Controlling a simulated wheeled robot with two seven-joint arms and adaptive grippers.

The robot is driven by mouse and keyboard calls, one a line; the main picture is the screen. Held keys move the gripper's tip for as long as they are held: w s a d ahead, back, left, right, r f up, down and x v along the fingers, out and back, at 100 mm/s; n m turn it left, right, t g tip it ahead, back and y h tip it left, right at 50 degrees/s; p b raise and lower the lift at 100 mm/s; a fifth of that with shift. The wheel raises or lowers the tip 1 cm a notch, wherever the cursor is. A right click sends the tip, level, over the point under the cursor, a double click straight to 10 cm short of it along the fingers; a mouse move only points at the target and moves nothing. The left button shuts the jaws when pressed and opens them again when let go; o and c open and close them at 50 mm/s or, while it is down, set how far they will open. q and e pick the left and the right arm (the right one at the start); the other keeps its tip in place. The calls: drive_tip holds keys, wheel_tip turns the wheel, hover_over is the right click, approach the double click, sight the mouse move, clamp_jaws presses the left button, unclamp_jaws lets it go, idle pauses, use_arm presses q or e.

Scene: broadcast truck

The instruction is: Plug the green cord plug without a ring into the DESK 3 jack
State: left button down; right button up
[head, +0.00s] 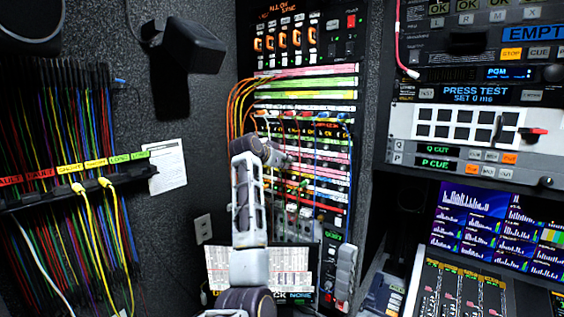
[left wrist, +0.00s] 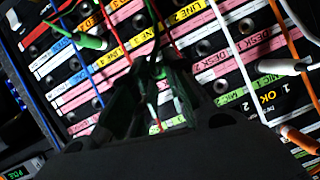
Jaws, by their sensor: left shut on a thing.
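My left arm reaches up from the bottom middle of the head view, and its gripper (head: 283,160) is in front of the patch panel (head: 305,97). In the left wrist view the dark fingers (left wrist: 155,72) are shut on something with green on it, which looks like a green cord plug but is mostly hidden. Another green plug (left wrist: 92,41) with a pale end shows at the upper left of that view, apart from the fingers. Pink DESK labels (left wrist: 262,38) show on the panel; I cannot read surely which is DESK 3. My right gripper is not clearly in view.
Orange, blue, red and white cords cross the panel near the fingers. A white plug (left wrist: 284,67) sticks out at the right of the wrist view. A cord rack (head: 75,190) hangs at the left; a console (head: 460,125) stands at the right.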

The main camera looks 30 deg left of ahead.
use_arm(q)
drive_tip(key=shift+w+r+p, duration=0.1)
drive_tip(key=shift+w+p, duration=0.2)
drive_tip(key=shift+w, duration=0.25)
drive_tip(key=c, duration=1.3)
unclamp_jaws()
drive_tip(key=shift+c, duration=0.2)
drive_tip(key=v, duration=1.2)
drive_tip(key=shift+d, duration=0.15)
